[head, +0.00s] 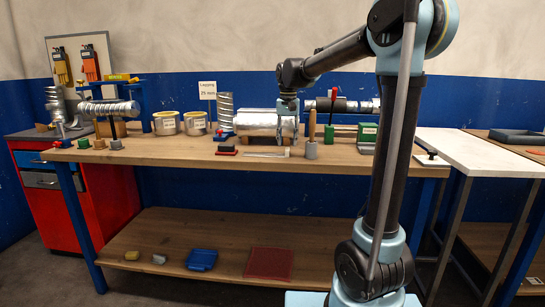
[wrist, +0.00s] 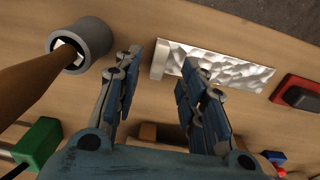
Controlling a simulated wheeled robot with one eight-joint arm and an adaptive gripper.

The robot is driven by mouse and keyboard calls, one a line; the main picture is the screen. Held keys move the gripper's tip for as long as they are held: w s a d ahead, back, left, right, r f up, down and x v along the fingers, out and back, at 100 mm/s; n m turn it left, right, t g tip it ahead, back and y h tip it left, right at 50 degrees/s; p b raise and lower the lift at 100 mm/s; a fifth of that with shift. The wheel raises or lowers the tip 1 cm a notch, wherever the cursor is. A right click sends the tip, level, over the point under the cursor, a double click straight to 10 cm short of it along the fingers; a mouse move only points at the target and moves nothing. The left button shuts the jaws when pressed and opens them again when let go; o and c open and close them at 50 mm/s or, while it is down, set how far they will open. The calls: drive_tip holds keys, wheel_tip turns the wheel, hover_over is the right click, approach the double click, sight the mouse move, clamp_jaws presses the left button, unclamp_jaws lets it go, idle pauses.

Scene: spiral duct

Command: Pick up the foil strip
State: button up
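The foil strip (wrist: 225,66) is a crinkled silver band with a pale end piece, lying flat on the wooden workbench (head: 190,153). In the head view the strip (head: 264,154) shows as a thin light line near the bench's front edge. My gripper (wrist: 160,72) is open and empty, pointing down over the bench. In the wrist view the strip's pale end lies between and just beyond the fingertips, and the right finger overlaps its lower edge. I cannot tell the height gap. In the head view my gripper (head: 288,106) is in front of a silver-wrapped duct (head: 256,123).
A grey cup (wrist: 82,45) with a wooden handle stands close to the left finger. A red and black block (wrist: 300,95) lies beyond the strip's right end. A green box (head: 368,134) stands right of the cup. Two tins (head: 166,123) stand farther left.

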sight(287, 148)
drive_tip(key=shift+f, duration=1.7)
clamp_jaws()
drive_tip(key=shift+r, duration=0.1)
